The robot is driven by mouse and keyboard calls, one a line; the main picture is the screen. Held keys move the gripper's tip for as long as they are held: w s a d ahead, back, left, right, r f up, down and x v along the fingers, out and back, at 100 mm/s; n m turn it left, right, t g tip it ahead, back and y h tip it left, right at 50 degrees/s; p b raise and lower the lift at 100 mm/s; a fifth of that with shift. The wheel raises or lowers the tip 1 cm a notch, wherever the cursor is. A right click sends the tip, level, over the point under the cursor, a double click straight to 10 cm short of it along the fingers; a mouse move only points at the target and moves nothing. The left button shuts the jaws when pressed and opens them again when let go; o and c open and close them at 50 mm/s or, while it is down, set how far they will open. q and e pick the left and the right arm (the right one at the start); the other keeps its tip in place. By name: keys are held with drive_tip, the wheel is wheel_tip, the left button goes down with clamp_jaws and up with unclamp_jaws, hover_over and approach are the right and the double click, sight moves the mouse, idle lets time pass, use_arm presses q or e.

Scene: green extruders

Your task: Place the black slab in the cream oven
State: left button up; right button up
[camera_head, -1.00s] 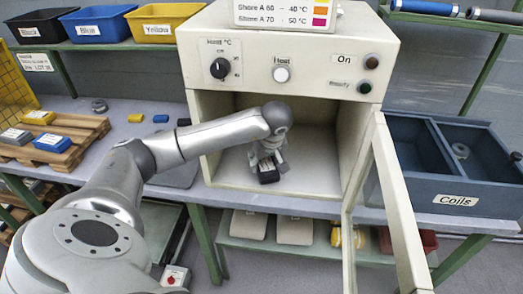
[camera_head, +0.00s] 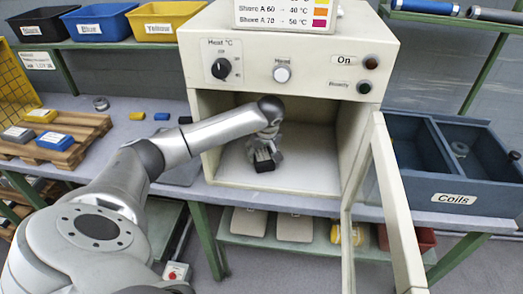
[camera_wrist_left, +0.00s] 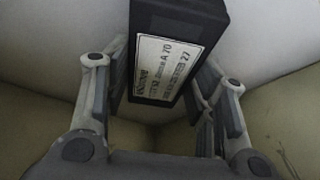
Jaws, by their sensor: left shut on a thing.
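The cream oven (camera_head: 290,25) stands on the bench with its door (camera_head: 400,210) swung open to the right. My left gripper (camera_head: 264,155) is inside the oven chamber, low over its floor, shut on the black slab (camera_head: 265,166). In the left wrist view the black slab (camera_wrist_left: 212,30) sits between the two fingers of the gripper (camera_wrist_left: 160,95), with a white printed label facing the camera. Pale oven walls surround it there. I cannot tell whether the slab touches the oven floor. My right gripper is not in view.
A wooden pallet (camera_head: 85,125) with blue, yellow and grey slabs lies at the left. A blue Coils bin (camera_head: 455,199) stands right of the oven. Black, blue and yellow bins (camera_head: 97,24) stand on the upper shelf. The oven floor around the gripper is clear.

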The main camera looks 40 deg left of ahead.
use_arm(q)
drive_tip(key=o, duration=1.2)
drive_tip(key=shift+r, duration=0.2)
drive_tip(key=shift+d+r, duration=0.15)
drive_tip(key=shift+r, duration=0.2)
drive_tip(key=s+d, duration=0.2)
drive_tip(key=d, duration=0.1)
drive_tip(key=s+d+b, duration=0.1)
drive_tip(key=s+d, duration=0.2)
drive_tip(key=s+d+b, duration=0.1)
drive_tip(key=s+d, duration=0.1)
drive_tip(key=d, duration=0.1)
drive_tip(key=shift+s+d+r, duration=0.15)
drive_tip(key=shift+s+d, duration=0.05)
drive_tip(key=shift+d, duration=0.2)
